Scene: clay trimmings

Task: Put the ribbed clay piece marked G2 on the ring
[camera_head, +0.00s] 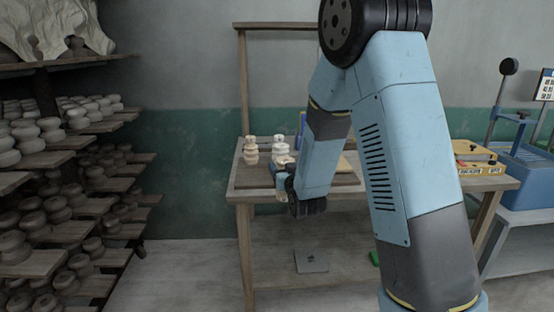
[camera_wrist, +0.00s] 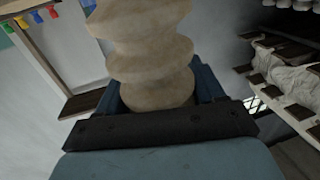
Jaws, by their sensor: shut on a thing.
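A beige ribbed clay piece (camera_wrist: 150,55) fills the upper middle of the wrist view. My gripper (camera_wrist: 155,95) is shut on it, with blue finger parts showing on both sides of its lower end. No G2 mark can be read on the visible side. In the head view my gripper (camera_head: 284,180) is at the front left part of the wooden table, partly hidden by my arm. A tan ribbed piece (camera_head: 251,150) stands upright at the table's left, and a paler one (camera_head: 281,147) shows just above my gripper. I cannot make out the ring.
The wooden table (camera_head: 245,182) has a yellow box (camera_head: 480,168) at its right. A rack of clay pots (camera_head: 60,205) stands at the left. A blue stand (camera_head: 525,180) is at the right. A grey square plate (camera_head: 311,261) lies low under the table.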

